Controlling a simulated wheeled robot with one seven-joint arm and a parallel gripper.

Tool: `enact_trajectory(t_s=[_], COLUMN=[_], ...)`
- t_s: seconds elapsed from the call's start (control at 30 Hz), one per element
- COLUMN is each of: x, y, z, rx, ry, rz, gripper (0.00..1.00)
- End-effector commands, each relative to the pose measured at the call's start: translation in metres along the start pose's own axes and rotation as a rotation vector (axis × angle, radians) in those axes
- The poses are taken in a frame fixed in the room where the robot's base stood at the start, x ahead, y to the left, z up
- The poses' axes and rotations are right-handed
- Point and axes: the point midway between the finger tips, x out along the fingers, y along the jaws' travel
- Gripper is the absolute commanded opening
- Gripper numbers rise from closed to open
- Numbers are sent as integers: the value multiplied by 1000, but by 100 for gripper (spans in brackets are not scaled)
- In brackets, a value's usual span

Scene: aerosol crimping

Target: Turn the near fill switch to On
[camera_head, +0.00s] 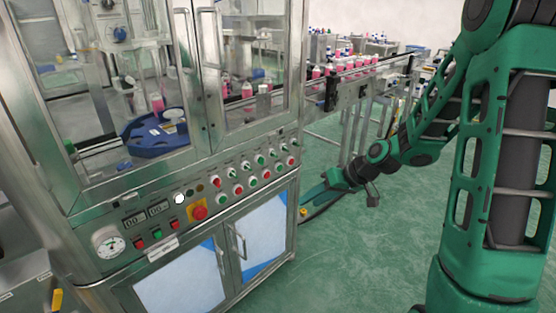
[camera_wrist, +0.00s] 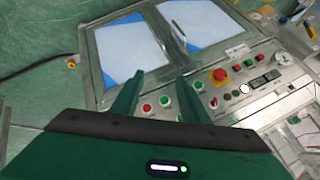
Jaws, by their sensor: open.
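The control panel (camera_head: 150,212) runs along the front of the steel machine, with two rows of small red, green and dark-handled controls (camera_head: 259,160). Its labels are too small to read, so I cannot tell which control is the near fill switch or how it is set. In the wrist view the panel shows red and green buttons (camera_wrist: 147,108) close to the fingers, partly hidden by the right finger and my gripper body. My gripper (camera_head: 318,196) has green fingers, is open and empty, and is right of the panel's right end. In the wrist view its fingers (camera_wrist: 156,92) stand wide apart.
A red emergency stop on yellow (camera_head: 199,212) and a round gauge (camera_head: 108,242) are at the panel's left. Cabinet doors (camera_head: 182,282) with handles lie below. Glass doors (camera_head: 120,75) stand above. A conveyor with pink bottles (camera_head: 345,68) extends at back right. Green floor right is open.

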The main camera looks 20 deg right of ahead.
Motion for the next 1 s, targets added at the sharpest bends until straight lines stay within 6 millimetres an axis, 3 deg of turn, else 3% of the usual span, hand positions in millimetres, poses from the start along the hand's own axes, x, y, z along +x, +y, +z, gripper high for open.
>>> enact_trajectory(t_s=[0.2, 0.4, 0.7, 1.0], x=[43, 63, 65, 63], y=[-10, -10, 23, 42], z=[-43, -84, -133, -148], rx=[32, 118, 323, 408], ry=[184, 389, 689, 790], rz=[-184, -325, -450, -474], gripper=[41, 41, 41, 41])
